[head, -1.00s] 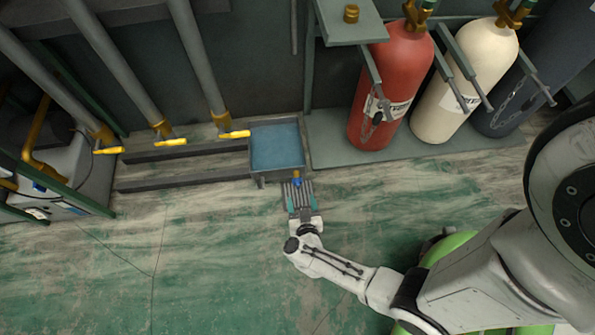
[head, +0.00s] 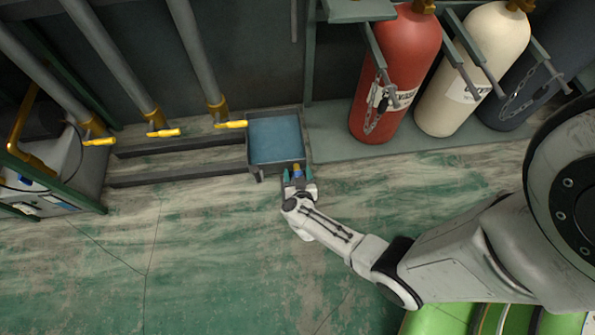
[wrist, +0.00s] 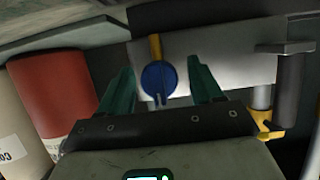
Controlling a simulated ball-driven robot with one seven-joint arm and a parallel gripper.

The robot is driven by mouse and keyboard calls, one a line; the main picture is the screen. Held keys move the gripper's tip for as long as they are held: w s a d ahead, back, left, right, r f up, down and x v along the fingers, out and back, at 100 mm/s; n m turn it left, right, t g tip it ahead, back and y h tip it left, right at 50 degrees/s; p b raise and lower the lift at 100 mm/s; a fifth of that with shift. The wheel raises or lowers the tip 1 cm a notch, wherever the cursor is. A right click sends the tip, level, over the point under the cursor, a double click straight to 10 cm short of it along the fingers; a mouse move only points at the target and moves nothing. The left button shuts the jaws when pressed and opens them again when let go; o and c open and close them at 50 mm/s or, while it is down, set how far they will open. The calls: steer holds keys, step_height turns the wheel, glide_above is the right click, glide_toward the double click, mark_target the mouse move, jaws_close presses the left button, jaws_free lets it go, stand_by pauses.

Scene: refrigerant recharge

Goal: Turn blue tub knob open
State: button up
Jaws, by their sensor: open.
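The blue tub (head: 276,139) stands on the floor against the back wall, a shallow grey-rimmed tray with a blue inside. Its blue knob (head: 297,173) sits on the front side near the right corner. In the wrist view the round blue knob (wrist: 159,78) is on a brass stem, in front of the tub's pale wall (wrist: 215,78). My gripper (head: 298,176) is at the tub's front. In the wrist view my gripper (wrist: 167,80) is open, with one green finger on each side of the knob and a visible gap to each.
Red (head: 392,80) and cream (head: 470,75) cylinders stand to the right of the tub. Pipes with yellow-handled valves (head: 230,124) come down at the left. The floor in front is clear.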

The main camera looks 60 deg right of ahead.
steer(key=c, duration=1)
steer(key=shift+c, duration=0.2)
steer(key=m+t+y, duration=0.1)
steer(key=m, duration=0.1)
steer(key=m+t+b, duration=0.1)
steer(key=m, duration=0.1)
steer(key=shift+s+t+y, duration=0.1)
steer(key=shift+t+y, duration=0.2)
steer(key=shift+y, duration=0.1)
steer(key=m+t, duration=0.1)
steer(key=m, duration=0.1)
steer(key=shift+f+m+y, duration=0.1)
steer(key=shift+m+y, duration=0.2)
steer(key=shift+d+m+t, duration=0.1)
steer(key=shift+m+t, duration=0.8)
steer(key=shift+m, duration=0.4)
steer(key=shift+s+m, duration=0.1)
steer(key=shift+m, duration=0.2)
